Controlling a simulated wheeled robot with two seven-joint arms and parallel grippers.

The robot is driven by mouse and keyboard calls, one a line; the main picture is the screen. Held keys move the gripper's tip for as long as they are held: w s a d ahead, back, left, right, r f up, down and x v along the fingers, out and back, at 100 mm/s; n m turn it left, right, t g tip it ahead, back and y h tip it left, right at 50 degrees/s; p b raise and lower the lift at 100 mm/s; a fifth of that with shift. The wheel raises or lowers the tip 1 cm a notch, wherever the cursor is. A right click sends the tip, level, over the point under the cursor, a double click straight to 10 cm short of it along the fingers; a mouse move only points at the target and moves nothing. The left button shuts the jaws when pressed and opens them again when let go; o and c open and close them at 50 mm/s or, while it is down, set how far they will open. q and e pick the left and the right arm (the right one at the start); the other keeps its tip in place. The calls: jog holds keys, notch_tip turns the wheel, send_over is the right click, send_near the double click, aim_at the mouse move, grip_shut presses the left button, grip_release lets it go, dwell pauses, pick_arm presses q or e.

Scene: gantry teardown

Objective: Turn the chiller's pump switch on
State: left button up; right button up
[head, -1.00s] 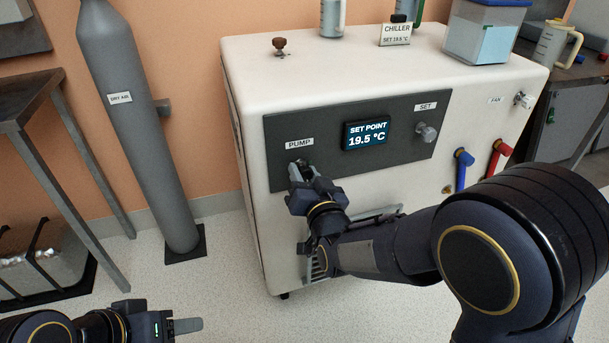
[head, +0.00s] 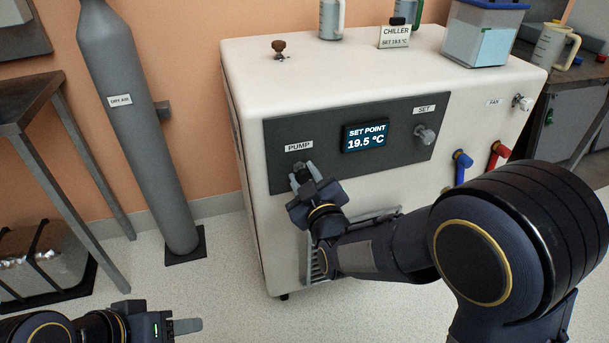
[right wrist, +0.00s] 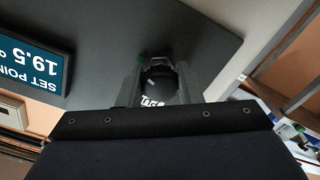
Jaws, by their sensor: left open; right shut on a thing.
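The chiller (head: 262,240) is a white cabinet with a dark front panel (head: 385,161). The pump switch (head: 300,167) is a small dark part below the PUMP label (head: 299,147), mostly hidden by my right gripper (head: 301,176). In the right wrist view the dark round switch (right wrist: 160,76) sits between the fingers of my right gripper (right wrist: 158,86), which is shut on it. White lettering shows at its lower edge; I cannot tell which position the switch is in. My left gripper (head: 188,325) is open at the lower left, away from the chiller.
The panel has a display (head: 366,136) reading 19.5 °C and a SET knob (head: 425,134). A FAN knob (head: 522,102) and blue (head: 461,166) and red (head: 497,155) handles are to the right. A grey gas cylinder (head: 140,130) stands left, with open floor before it.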

jog(key=shift+n+p, duration=0.35)
jog(key=shift+n, duration=1.65)
jog(key=o, duration=1)
jog(key=shift+p+v, duration=0.75)
jog(key=shift+v, duration=3.2)
jog(key=shift+d, duration=0.1)
